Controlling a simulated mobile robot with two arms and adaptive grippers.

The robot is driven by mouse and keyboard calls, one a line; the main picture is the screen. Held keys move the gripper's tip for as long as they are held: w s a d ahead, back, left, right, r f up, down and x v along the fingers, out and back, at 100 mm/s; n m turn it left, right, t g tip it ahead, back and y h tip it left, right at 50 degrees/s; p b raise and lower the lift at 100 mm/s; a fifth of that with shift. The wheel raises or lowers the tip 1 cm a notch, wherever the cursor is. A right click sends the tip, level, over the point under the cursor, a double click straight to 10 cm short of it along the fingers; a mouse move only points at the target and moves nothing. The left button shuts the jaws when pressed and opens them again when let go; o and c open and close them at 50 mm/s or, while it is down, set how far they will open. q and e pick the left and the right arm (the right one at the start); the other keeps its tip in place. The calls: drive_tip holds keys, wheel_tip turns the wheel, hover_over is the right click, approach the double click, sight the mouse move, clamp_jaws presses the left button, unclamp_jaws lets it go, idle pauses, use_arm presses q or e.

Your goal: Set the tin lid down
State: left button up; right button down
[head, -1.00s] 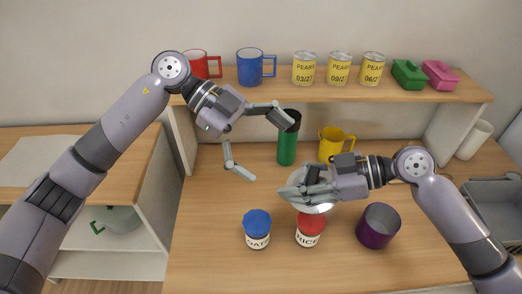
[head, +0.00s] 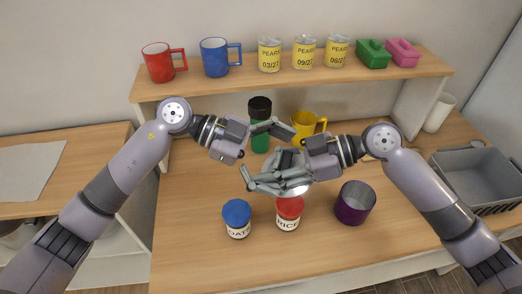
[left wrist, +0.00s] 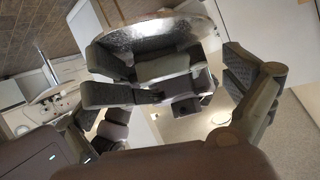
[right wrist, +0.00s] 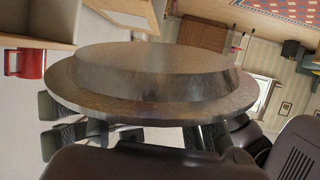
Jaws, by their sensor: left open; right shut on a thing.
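The tin lid (right wrist: 150,75) is a round grey metal disc with a raised centre, filling much of the right wrist view. My right gripper (head: 287,166) is shut on it above the counter; in the head view the fingers hide most of the lid (head: 298,190). My left gripper (head: 266,157) is open, its fingers close around the right gripper's fingers and lid. In the left wrist view, the lid's edge (left wrist: 155,38) and the right gripper's fingers lie between the open left fingers; contact cannot be told. An open purple tin (head: 355,205) stands on the counter to the right.
A red-lidded RICE jar (head: 289,213) and a blue-lidded OATS jar (head: 237,218) stand in front. A green bottle (head: 260,138) and yellow mug (head: 305,128) stand behind my grippers. The shelf (head: 225,88) holds mugs, cans and boxes. The counter's left front is clear.

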use_arm(q)
drive_tip(key=shift+s+d+f, duration=0.2)
drive_tip(key=shift+d+f, duration=0.05)
drive_tip(key=shift+d, duration=0.3)
drive_tip(key=shift+c, duration=0.5)
drive_tip(key=c, duration=1.2)
drive_tip(key=o, duration=1.3)
drive_tip(key=shift+a, duration=0.1)
drive_tip(key=v, duration=1.2)
